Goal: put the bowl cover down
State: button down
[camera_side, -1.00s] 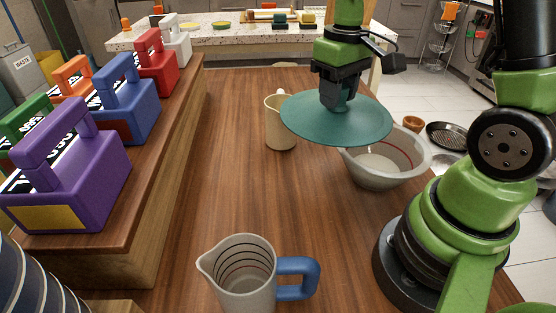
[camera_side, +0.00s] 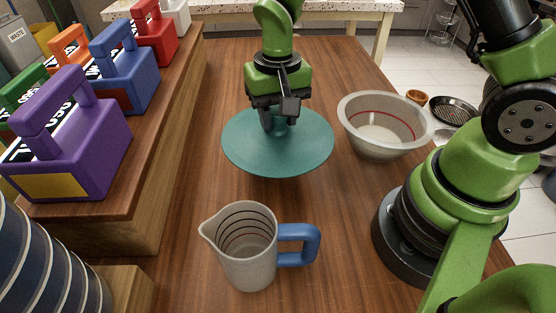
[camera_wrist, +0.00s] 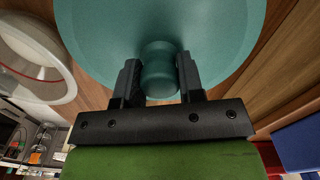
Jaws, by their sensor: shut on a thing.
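The bowl cover is a teal disc (camera_side: 250,150) with a round knob on top. In the side view it is over the middle of the wooden table, left of the bowl. My gripper (camera_side: 279,122) is above it, shut on the knob. In the wrist view the gripper's two fingers (camera_wrist: 160,85) stand on either side of the knob, and the cover (camera_wrist: 110,35) fills the upper middle. The cover looks nearly level; I cannot tell whether it touches the table. The bowl (camera_side: 383,128), pale grey with a red line inside, stands uncovered to the right, and also shows in the wrist view (camera_wrist: 30,60).
A measuring jug (camera_side: 243,262) with a blue handle stands at the front of the table. A raised wooden shelf (camera_side: 150,190) along the left holds purple, blue, red and other caddies. The wooden table (camera_side: 225,75) is clear behind the cover.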

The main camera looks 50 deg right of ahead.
notch_tip(320, 180, down, 8)
jog(key=shift+f, duration=0.15)
jog(key=shift+f, duration=0.1)
jog(key=c, duration=0.7)
grip_release()
jog(key=shift+c, duration=0.2)
notch_tip(320, 180, up, 13)
jog(key=shift+f, duration=0.2)
jog(key=s+d+r+n+t+y, duration=0.1)
jog(key=s+r+t, duration=0.6)
jog(key=s+r, duration=0.8)
jog(key=shift+r+n+y, duration=0.3)
jog(key=shift+n+y, duration=0.2)
